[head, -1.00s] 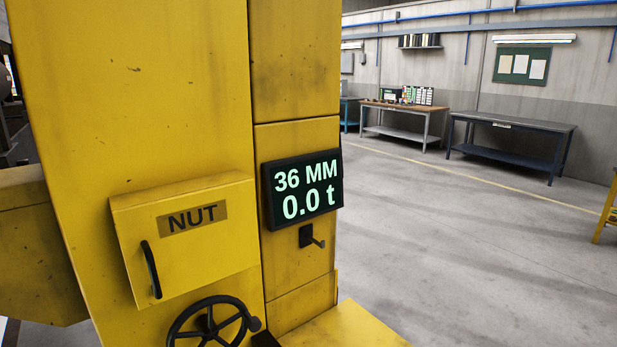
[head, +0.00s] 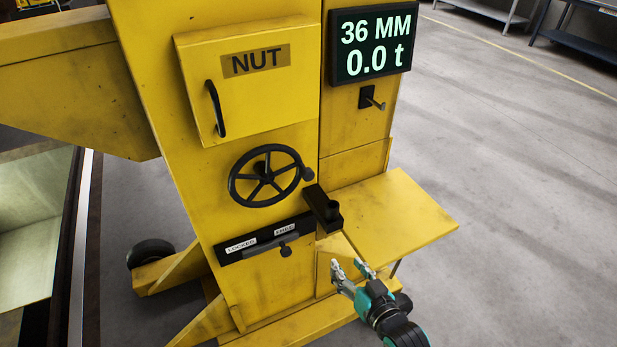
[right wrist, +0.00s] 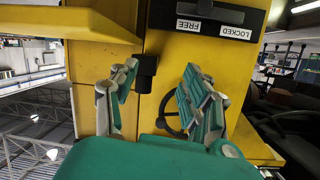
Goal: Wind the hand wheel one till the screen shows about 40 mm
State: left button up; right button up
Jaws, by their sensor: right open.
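The black spoked hand wheel (head: 265,176) is on the front of the yellow jack column, below the NUT box, with a knob (head: 308,174) at the right of its rim. The screen (head: 372,45) at the upper right reads 36 MM and 0.0 t. My right gripper (head: 350,266) is open and empty, below and right of the wheel, apart from it. In the right wrist view, part of the wheel (right wrist: 171,112) shows behind the open fingers (right wrist: 160,95). My left gripper is not in view.
A LOCKED/FREE lever plate (head: 264,239) sits below the wheel. A black socket (head: 323,208) juts out right of the wheel, above a yellow shelf (head: 400,222). The NUT box (head: 248,85) has a black handle. Open floor (head: 500,200) lies to the right.

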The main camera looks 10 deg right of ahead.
aim_at(310, 179)
notch_tip(310, 179, up, 15)
jog(key=a+t+y, duration=0.2)
jog(key=t, duration=0.1)
jog(key=p+x, duration=0.1)
jog(key=x, duration=0.7)
jog(key=p+x, duration=0.2)
jog(key=x, duration=0.7)
jog(key=shift+d+f, duration=0.1)
jog(key=shift+f, duration=0.1)
grip_shut()
